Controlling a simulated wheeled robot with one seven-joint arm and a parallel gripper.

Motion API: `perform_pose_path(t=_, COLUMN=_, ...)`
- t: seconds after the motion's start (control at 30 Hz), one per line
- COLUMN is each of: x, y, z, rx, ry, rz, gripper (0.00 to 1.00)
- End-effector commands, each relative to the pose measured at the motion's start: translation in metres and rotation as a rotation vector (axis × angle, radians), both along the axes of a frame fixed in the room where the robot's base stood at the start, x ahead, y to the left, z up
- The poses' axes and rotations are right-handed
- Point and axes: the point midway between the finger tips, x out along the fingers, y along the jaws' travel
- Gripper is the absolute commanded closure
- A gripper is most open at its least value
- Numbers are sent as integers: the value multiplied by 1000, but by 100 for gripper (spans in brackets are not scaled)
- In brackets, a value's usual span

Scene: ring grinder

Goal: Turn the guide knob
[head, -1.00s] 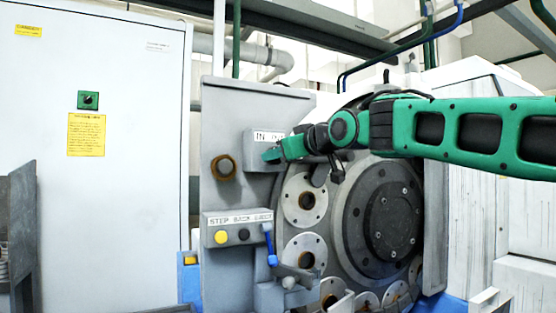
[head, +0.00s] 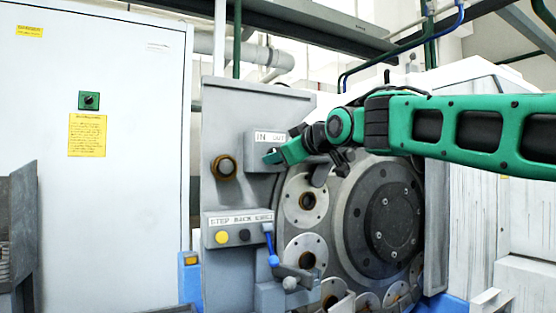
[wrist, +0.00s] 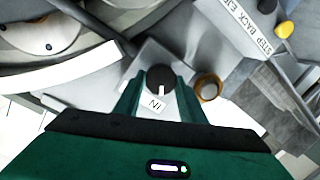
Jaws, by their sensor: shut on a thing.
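The guide knob (wrist: 160,76) is black with a white pointer line. It sits on a grey box (wrist: 152,58) with an "IN" label. In the wrist view my gripper (wrist: 160,82) has one green finger on each side of the knob and is shut on it. In the head view my gripper (head: 272,157) reaches from the right to the front of the grey box (head: 254,139), whose label shows "IN" at its left. The knob is mostly hidden there behind the gripper's tip.
A brown round fitting (head: 223,168) is left of the box. Below is a "STEP BACK" panel with a yellow button (head: 222,237), a black button (head: 244,235) and a blue-handled lever (head: 270,246). The large ring wheel (head: 392,220) stands right, behind my arm.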

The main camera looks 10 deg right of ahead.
Motion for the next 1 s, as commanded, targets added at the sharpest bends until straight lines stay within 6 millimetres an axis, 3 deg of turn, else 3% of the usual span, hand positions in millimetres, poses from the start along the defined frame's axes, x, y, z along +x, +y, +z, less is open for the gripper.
perform_pose_path(t=0.03, x=0, y=1, z=-4, rx=-3, ry=9, rz=2, gripper=61)
perform_pose_path(t=0.1, x=0, y=1, z=-4, rx=-2, ry=9, rz=2, gripper=45)
perform_pose_path(t=0.53, x=-7, y=-3, z=0, rx=-1, ry=3, rz=1, gripper=45)
perform_pose_path(t=1.0, x=-79, y=-30, z=11, rx=0, ry=3, rz=1, gripper=45)
